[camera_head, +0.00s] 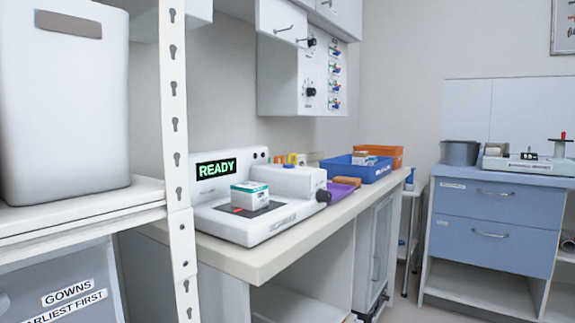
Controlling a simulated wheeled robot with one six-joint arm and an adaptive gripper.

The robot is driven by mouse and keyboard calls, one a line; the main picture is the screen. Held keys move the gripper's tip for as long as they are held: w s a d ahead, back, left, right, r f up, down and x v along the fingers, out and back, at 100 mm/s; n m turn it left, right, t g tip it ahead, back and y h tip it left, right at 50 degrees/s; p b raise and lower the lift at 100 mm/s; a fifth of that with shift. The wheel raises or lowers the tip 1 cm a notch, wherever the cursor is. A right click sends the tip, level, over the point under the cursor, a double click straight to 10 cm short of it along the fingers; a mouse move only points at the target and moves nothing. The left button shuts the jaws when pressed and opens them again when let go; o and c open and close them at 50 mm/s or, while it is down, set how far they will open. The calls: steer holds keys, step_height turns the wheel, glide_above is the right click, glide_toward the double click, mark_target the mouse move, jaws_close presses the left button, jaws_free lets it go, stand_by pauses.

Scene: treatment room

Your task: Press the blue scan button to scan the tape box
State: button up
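A small white and green box (249,195), which looks like the tape box, sits on the dark scan plate (268,209) of a white scanner (245,230) on the counter. A thin red mark shows on the plate in front of the box. The scanner's black display (216,169) reads READY in green. A dark round knob (323,196) sticks out at the scanner's right end. I cannot make out a blue button on the scanner. My gripper is not in view.
A white shelf post (175,130) and shelf with a white bin (65,100) stand close at left. Behind the scanner on the counter (275,257) are a blue tray (350,172), an orange box (381,153) and a purple item (345,181). A blue drawer cabinet (492,215) stands right.

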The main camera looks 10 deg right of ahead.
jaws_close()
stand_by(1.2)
